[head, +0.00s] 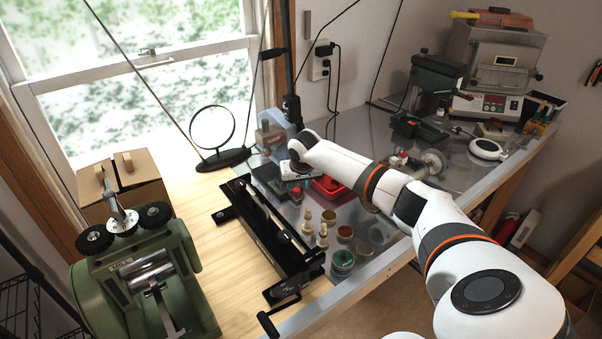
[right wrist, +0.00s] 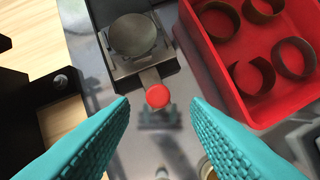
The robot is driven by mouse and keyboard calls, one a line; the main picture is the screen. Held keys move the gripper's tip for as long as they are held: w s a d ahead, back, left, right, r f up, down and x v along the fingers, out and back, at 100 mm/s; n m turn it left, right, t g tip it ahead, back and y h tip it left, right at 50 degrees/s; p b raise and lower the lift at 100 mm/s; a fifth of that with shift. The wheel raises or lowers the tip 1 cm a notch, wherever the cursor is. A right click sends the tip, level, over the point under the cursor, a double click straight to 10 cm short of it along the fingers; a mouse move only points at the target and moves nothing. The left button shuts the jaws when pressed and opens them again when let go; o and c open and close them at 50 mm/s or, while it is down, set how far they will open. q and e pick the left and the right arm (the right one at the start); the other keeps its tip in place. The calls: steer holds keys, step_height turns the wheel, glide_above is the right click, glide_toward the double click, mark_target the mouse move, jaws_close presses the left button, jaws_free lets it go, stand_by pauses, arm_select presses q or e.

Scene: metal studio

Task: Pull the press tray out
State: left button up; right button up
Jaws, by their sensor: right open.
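The press (head: 270,135) stands on the metal bench top near the window wall in the head view. Its tray (right wrist: 107,66) is a dark metal slide bearing a round grey disc (right wrist: 133,36), at the top of the right wrist view. A short metal tongue leads from the tray to a round red knob (right wrist: 157,95). My right gripper (right wrist: 160,103) is open, with teal ribbed fingers left and right of the knob and gaps on both sides. It holds nothing. In the head view the right gripper (head: 290,177) is partly hidden by my wrist. My left gripper is out of view.
A red bin (right wrist: 228,75) with several rings lies close right of the tray. A black bench shear (head: 270,240) stands to the left. Small bottles and jars (head: 343,262) stand in front. A green rolling mill (head: 140,275) is at far left.

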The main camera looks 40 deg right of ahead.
steer(key=b+v, duration=0.1)
steer(key=v, duration=0.8)
steer(key=shift+s+r, duration=0.15)
